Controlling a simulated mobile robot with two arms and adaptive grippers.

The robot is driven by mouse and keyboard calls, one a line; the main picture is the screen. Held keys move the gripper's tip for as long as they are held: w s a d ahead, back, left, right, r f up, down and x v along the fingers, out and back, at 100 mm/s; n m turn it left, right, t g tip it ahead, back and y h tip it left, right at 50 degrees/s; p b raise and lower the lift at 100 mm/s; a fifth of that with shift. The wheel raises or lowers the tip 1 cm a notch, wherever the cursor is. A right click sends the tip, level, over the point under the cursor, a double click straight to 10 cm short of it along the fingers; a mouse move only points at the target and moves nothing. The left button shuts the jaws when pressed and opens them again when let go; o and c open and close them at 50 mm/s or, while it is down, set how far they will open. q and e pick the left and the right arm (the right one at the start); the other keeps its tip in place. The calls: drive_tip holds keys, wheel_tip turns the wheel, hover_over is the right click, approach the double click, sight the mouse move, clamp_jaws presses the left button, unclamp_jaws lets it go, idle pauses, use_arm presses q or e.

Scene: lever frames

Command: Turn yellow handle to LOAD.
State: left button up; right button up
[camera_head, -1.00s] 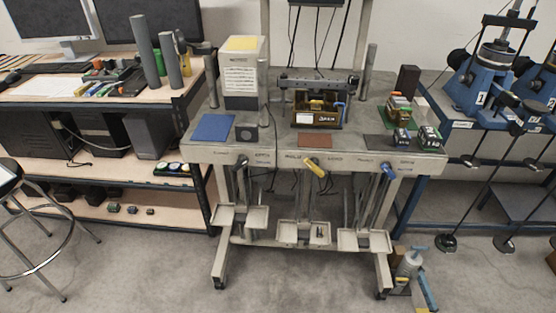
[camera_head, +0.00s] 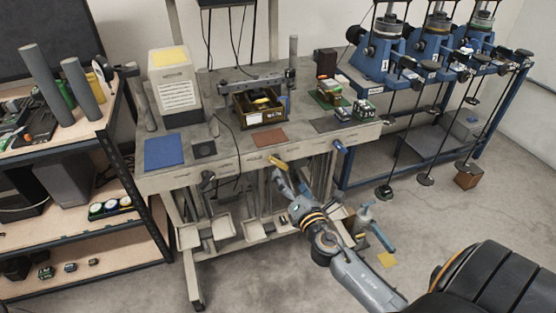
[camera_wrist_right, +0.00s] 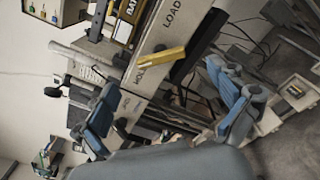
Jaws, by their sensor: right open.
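The yellow handle (camera_head: 277,162) is a short bar on the front edge of the grey workbench (camera_head: 222,165). In the head view it slants down to the right. In the right wrist view the yellow handle (camera_wrist_right: 160,66) lies near the printed word LOAD (camera_wrist_right: 172,14), with another label partly behind it. My right gripper (camera_head: 287,183) is just below the handle in the head view. Its blue-grey fingers are apart in the right wrist view (camera_wrist_right: 170,115), with nothing held and a gap to the handle. My left gripper is not in view.
A blue handle (camera_head: 340,147) and a dark handle (camera_head: 208,180) sit on the same front edge, either side of the yellow one. Trays (camera_head: 223,228) hang below the bench. A shelf unit stands left; blue machines (camera_head: 383,62) stand right.

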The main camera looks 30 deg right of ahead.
sight(280, 164)
drive_tip(key=x, duration=0.6)
drive_tip(key=shift+w, duration=0.3)
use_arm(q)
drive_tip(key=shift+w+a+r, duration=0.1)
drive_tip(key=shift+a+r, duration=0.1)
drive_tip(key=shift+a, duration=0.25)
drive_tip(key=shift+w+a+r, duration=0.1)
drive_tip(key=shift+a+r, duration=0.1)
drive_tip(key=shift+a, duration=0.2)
use_arm(e)
drive_tip(key=shift+x, duration=0.8)
drive_tip(key=shift+c, duration=0.2)
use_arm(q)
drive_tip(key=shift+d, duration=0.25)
use_arm(e)
drive_tip(key=c, duration=1.1)
